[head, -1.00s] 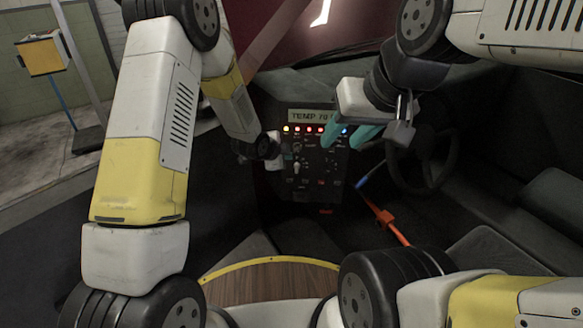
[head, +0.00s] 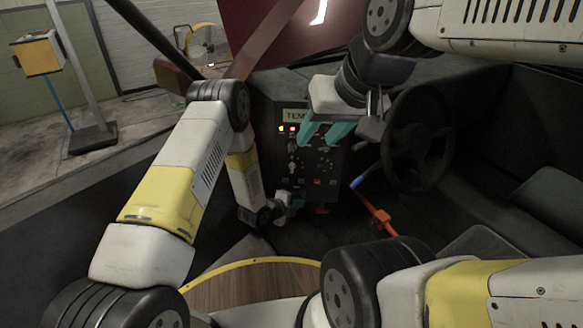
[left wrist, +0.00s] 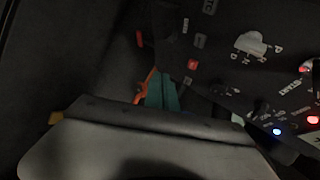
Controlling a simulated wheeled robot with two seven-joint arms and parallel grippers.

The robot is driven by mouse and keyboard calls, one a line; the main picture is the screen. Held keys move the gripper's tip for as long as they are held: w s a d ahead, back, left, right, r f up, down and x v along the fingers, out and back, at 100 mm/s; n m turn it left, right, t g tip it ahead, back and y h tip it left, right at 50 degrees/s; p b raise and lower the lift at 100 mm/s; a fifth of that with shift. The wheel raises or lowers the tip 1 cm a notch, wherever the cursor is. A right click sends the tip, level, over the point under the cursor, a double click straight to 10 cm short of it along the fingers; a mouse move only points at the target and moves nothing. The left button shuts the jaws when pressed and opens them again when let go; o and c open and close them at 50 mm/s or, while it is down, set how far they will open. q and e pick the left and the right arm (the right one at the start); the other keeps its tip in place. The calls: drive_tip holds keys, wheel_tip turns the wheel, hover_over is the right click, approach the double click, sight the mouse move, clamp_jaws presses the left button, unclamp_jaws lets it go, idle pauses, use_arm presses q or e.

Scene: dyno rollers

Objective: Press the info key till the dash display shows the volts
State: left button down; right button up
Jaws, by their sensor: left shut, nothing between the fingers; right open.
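The dash display (head: 291,116) at the top of the black dash panel (head: 305,165) reads "TEM"; its right part is hidden behind my right gripper. I cannot pick out the info key. My right gripper (head: 325,134) is open, its teal fingers in front of the panel's upper right. My left gripper (head: 296,202) is low at the panel's lower left corner; its fingers are hard to see there. In the left wrist view its teal fingers (left wrist: 163,92) are together and empty, with the panel's red button (left wrist: 193,64) and labels to their right.
An orange bar (head: 380,212) with a blue end stands right of the panel, before the steering wheel (head: 418,140). Dark seats (head: 545,200) are at the right. A yellow box (head: 38,54) on a stand is far left.

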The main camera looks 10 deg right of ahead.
sight(301, 181)
use_arm(q)
drive_tip(key=shift+w, duration=0.1)
drive_tip(key=w+d, duration=0.2)
drive_tip(key=w, duration=0.6)
drive_tip(key=shift+w+d, duration=0.15)
drive_tip(key=shift+w, duration=0.2)
idle(1.8)
drive_tip(key=shift+w+d, duration=0.1)
drive_tip(key=shift+w, duration=0.1)
drive_tip(key=shift+w+d, duration=0.1)
drive_tip(key=shift+w, duration=0.3)
idle(0.6)
drive_tip(key=shift+s, duration=0.1)
drive_tip(key=shift+s+a, duration=0.25)
drive_tip(key=shift+s, duration=0.4)
drive_tip(key=shift+s, duration=0.15)
